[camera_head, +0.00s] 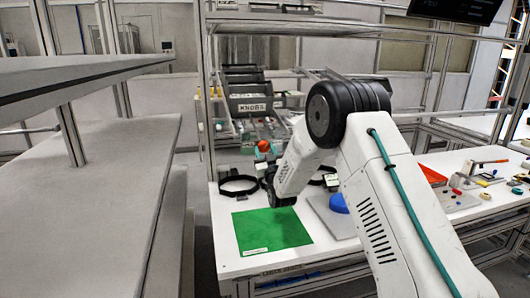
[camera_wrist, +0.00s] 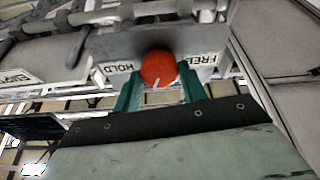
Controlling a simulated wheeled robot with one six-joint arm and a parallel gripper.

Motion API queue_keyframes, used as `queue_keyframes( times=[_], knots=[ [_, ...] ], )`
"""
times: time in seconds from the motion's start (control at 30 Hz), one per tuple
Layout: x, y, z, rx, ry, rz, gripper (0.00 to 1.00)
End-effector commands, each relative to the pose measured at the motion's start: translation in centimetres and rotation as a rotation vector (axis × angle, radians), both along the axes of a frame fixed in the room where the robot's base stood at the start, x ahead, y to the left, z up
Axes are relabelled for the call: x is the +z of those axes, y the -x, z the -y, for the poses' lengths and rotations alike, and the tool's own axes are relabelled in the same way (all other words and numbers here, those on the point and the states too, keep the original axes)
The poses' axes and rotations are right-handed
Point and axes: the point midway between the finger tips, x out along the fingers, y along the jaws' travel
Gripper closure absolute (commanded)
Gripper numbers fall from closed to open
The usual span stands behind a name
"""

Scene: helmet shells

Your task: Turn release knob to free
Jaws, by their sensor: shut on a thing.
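The red release knob (camera_wrist: 159,67) sits at the middle of the wrist view, on a grey panel. A HOLD label (camera_wrist: 119,68) is on its left and a FREE label (camera_wrist: 203,59) on its right. A short white mark shows on the knob's lower edge, pointing down and slightly left in that view. My gripper (camera_wrist: 160,78) has its green fingers on either side of the knob, shut on it. In the head view the red knob (camera_head: 263,146) shows small beyond my arm, above the bench. The fingers are hard to make out there.
A green mat (camera_head: 268,230) lies on the white bench, with a black ring (camera_head: 238,186) behind it. A blue object (camera_head: 338,204) sits on a grey plate right of the mat, partly behind my arm.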

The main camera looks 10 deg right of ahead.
Motion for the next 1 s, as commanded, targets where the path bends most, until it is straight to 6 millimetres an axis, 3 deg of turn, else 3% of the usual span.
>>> queue_keyframes(
  times=[1.0],
  knots=[
    [0.04,0.02,0.03,-0.102,0.5,0.0,0.81]
  ],
)
